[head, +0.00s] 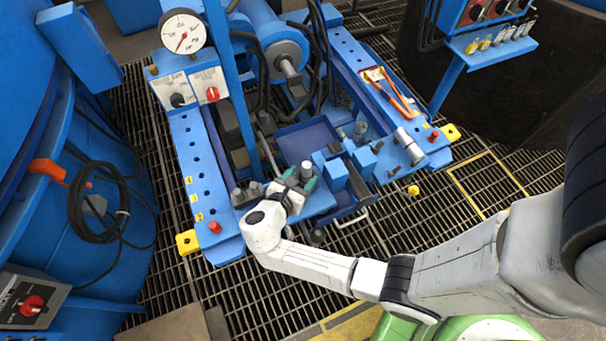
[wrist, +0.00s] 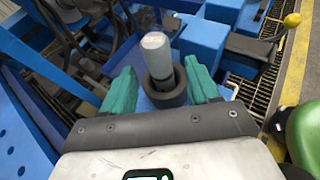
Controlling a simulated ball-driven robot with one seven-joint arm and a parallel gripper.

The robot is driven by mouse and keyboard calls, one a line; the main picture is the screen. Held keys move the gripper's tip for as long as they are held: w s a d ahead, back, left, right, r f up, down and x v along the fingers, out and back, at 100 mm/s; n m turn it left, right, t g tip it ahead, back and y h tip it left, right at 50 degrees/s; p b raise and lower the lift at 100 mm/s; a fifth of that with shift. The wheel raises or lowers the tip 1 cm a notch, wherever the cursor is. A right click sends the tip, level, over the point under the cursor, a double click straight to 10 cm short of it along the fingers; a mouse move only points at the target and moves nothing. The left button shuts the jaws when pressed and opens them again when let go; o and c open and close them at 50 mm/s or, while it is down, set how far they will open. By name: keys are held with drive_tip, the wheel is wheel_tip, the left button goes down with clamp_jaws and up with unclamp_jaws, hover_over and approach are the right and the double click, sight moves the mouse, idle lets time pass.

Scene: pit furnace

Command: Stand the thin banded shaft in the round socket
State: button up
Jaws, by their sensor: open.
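A slim shaft (wrist: 157,52) with a pale grey top and a dark band stands nearly upright in the wrist view. Its lower end is inside a dark round socket (wrist: 168,97); how deep it sits is hidden. The shaft's top also shows in the head view (head: 307,168). My gripper (wrist: 160,75) is open, with one teal finger on each side of the shaft and socket. Visible gaps separate the fingers from the shaft. In the head view my gripper (head: 300,181) is low over the blue bench's front middle.
Blue blocks with a dark bar (head: 350,170) stand close to the right of my gripper. A blue tray (head: 305,138) lies behind it. A blue upright post (head: 230,90), black hoses and a pressure gauge (head: 184,32) stand back left. Orange-handled pliers (head: 392,92) lie on the right rail.

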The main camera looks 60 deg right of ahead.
drive_tip(key=v, duration=0.9)
idle(0.5)
